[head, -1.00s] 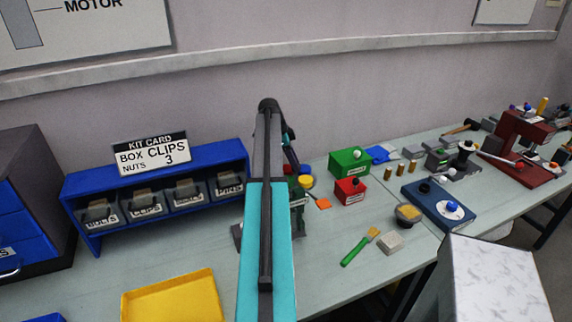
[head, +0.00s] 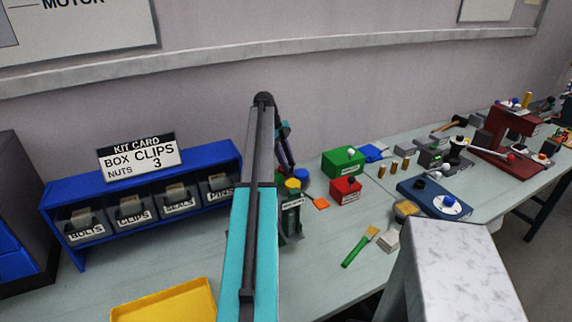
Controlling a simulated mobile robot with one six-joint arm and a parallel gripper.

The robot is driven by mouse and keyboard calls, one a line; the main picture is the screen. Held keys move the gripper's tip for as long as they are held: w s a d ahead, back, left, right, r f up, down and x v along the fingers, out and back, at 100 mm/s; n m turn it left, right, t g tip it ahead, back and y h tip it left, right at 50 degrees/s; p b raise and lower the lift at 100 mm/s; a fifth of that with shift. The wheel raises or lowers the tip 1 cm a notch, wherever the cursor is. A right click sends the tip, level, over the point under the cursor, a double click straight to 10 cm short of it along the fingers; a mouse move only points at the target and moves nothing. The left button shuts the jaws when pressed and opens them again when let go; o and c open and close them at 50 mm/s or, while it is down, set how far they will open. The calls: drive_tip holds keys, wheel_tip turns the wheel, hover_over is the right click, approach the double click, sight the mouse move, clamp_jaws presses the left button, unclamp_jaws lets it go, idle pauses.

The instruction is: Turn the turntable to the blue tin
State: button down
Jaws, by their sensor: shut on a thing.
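A blue tin (head: 301,174), a yellow tin (head: 293,184) and a green thing (head: 280,184) stand close together behind a dark green device, just right of my arm. The turntable itself cannot be made out; my arm and the dark green device cover that spot. My gripper (head: 292,170) is small and partly hidden, pointing down at the tins from behind my arm. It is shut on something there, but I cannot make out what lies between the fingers.
The dark green device (head: 291,217) stands in front of the tins. A red box (head: 346,190), green box (head: 342,163) and orange piece (head: 321,203) are to the right. A blue bin rack (head: 60,199) stands left, a yellow tray (head: 165,303) in front.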

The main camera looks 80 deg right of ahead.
sight(291, 166)
drive_tip(key=shift+w, duration=0.1)
drive_tip(key=c, duration=1.4)
unclamp_jaws()
drive_tip(key=shift+o, duration=0.2)
drive_tip(key=shift+r, duration=0.1)
drive_tip(key=shift+r+b, duration=0.7)
drive_tip(key=shift+r, duration=0.75)
drive_tip(key=shift+a+r, duration=0.2)
drive_tip(key=s+a+r+b, duration=0.1)
drive_tip(key=s+a+b, duration=0.1)
drive_tip(key=a, duration=1.3)
drive_tip(key=shift+s+a+r, duration=0.15)
drive_tip(key=shift+s+r, duration=0.15)
drive_tip(key=shift+s, duration=0.35)
